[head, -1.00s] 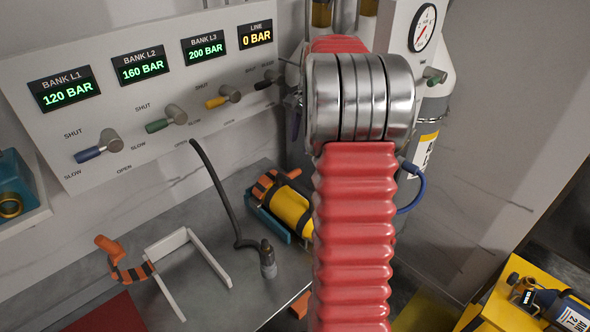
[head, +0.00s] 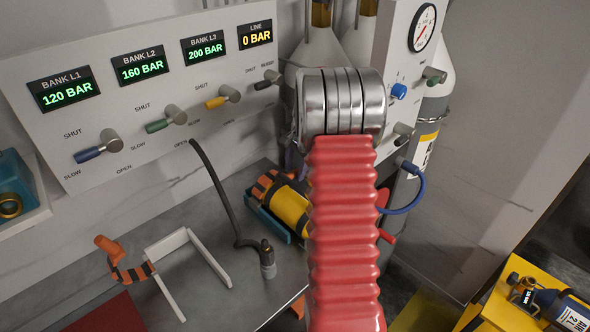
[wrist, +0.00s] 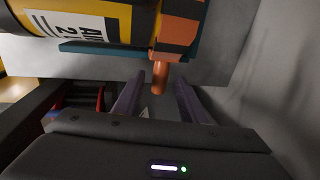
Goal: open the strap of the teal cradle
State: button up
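The teal cradle (head: 262,220) lies on the bench behind my arm and holds a yellow cylinder (head: 291,209). An orange and black strap (head: 269,184) crosses the cylinder's left end. In the wrist view, the cradle's teal edge (wrist: 85,48), the strap (wrist: 181,32) and the labelled cylinder (wrist: 50,22) show at the top. An orange tab (wrist: 160,76) hangs from the strap. My gripper (wrist: 157,88) is open, its two dark fingers apart, with the tab's end between or just beyond the tips. Contact cannot be told. My arm hides the cylinder's right end in the head view.
A white cradle (head: 168,241) with an open orange and black strap (head: 130,273) stands empty at left. A black hose (head: 218,186) ends in a fitting (head: 267,262) on the bench. A valve panel (head: 150,90) rises behind. A yellow stand (head: 505,310) is at right.

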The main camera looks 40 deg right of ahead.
jog(key=shift+w+f, duration=0.1)
jog(key=shift+f, duration=0.3)
jog(key=shift+c, duration=0.2)
grip_shut()
